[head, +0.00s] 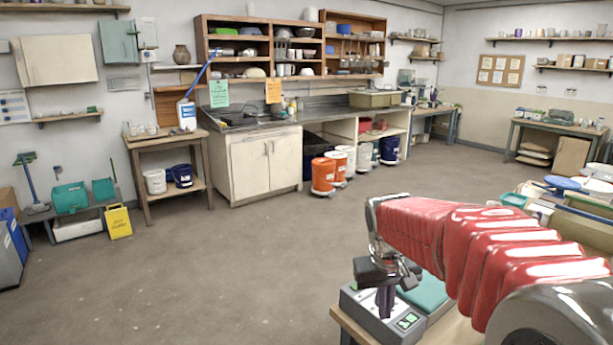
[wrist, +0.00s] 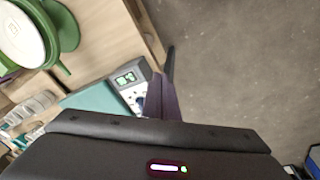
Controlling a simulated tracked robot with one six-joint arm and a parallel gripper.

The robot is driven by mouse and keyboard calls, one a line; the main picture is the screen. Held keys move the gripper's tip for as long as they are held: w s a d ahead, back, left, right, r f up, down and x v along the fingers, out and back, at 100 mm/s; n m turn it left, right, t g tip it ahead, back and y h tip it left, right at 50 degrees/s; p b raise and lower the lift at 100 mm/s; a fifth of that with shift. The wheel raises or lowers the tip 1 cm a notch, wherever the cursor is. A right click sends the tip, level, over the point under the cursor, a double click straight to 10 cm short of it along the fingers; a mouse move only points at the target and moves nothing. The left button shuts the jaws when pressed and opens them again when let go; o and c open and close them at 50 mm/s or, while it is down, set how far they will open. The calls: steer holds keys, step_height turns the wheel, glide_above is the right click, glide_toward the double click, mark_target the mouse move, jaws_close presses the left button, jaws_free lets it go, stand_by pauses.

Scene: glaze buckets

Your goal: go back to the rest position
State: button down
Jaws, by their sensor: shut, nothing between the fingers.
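My gripper (head: 385,308) hangs pointing down at the end of my red-sleeved arm, in the lower right of the head view. Its dark fingers are shut with nothing between them. In the wrist view the fingers (wrist: 160,95) show beside the edge of a table, partly over a grey device with a green display (wrist: 127,79). In the head view the gripper is in front of that grey device (head: 372,322). I cannot tell how high above it the fingertips are.
A green container with a white top (wrist: 22,38) and several clear jars (wrist: 30,108) stand on the wooden table (wrist: 105,35). A teal pad (head: 428,292) lies by the device. Orange buckets (head: 323,175) stand by the far counter. The middle floor (head: 230,260) is clear.

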steer(key=s+r+t, duration=0.1)
steer(key=s+t, duration=0.1)
steer(key=s, duration=0.9)
steer(key=s+a+r+t+y, duration=0.1)
steer(key=s+r, duration=0.1)
steer(key=s, duration=1)
steer(key=shift+s+a+r+t, duration=0.2)
steer(key=shift+s+t, duration=0.1)
steer(key=shift+t, duration=0.1)
steer(key=c, duration=2.5)
jaws_free()
